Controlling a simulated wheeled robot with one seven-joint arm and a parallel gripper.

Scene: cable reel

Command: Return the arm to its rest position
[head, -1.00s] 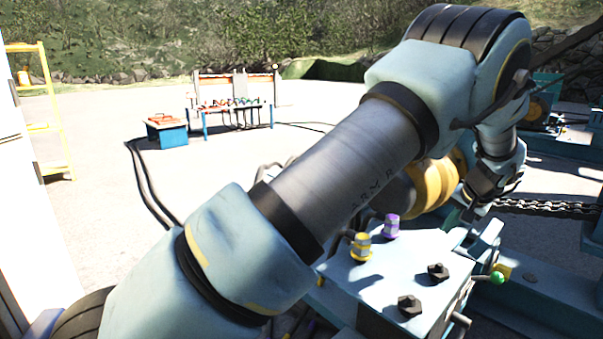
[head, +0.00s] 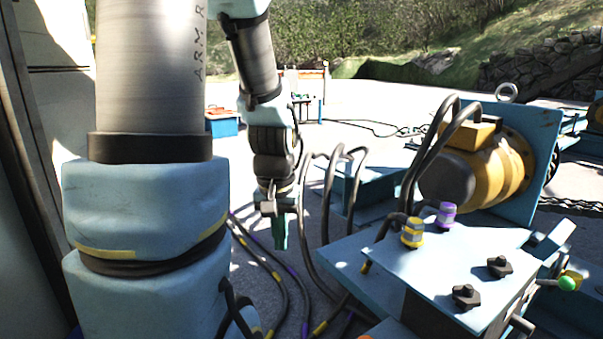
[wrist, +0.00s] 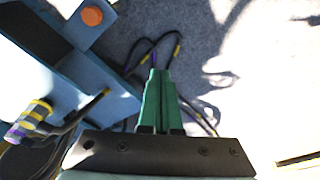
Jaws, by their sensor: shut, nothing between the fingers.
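My gripper (head: 280,232) hangs below my raised forearm in the middle left of the head view, pointing down. Its green fingers are together and empty. In the wrist view my gripper (wrist: 160,75) shows its two green fingers side by side, above grey ground. My upper arm stands upright at the left of the head view. The gripper is apart from the blue bench (head: 425,262), to the left of it.
The bench carries a yellow-banded connector (head: 412,232), a purple-banded connector (head: 445,214) and black knobs (head: 467,297). A yellow motor (head: 480,172) stands behind it. Cables (head: 275,285) lie on the ground below my gripper. Open paving (head: 370,105) stretches behind.

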